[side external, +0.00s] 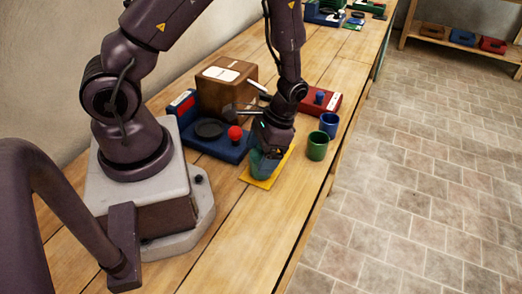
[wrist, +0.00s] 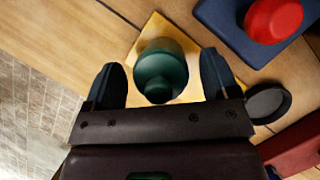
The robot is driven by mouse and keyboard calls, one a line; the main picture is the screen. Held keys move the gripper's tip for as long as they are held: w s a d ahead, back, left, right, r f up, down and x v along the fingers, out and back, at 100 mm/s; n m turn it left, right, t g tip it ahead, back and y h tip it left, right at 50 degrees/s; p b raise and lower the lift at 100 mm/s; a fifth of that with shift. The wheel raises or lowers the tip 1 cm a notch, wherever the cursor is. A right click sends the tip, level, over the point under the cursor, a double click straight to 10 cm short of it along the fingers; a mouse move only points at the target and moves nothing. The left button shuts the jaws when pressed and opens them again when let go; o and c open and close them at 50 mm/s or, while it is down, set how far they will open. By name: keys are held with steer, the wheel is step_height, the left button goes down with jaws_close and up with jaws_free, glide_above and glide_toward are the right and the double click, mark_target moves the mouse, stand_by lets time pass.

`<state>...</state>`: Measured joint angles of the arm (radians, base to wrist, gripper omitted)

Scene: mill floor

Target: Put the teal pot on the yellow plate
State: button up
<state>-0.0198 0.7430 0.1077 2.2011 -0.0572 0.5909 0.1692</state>
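The teal pot (wrist: 162,68) is over the yellow plate (wrist: 153,29) in the wrist view and appears to stand on it, upright. In the side view the pot (side external: 257,164) is partly hidden by my gripper, with the yellow plate (side external: 263,183) under it. My gripper (wrist: 163,80) is open, with one finger on each side of the pot and a small gap at both sides. In the side view my gripper (side external: 268,150) points down at the pot.
A blue base with a red knob (side external: 235,133) and a dark round disc (side external: 208,129) stands left of the plate. A green cup (side external: 317,146) and a blue cup (side external: 329,124) stand to the right, near the table edge. A brown box (side external: 226,88) is behind.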

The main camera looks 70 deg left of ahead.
steer(key=v, duration=1.2)
steer(key=s+d+r+t, duration=0.1)
steer(key=s+r+t, duration=0.3)
steer(key=r, duration=0.5)
steer(key=s+d+r+t, duration=0.2)
steer(key=s+r+t, duration=0.3)
steer(key=r, duration=0.5)
steer(key=shift+d+t, duration=0.3)
steer(key=shift+t, duration=0.2)
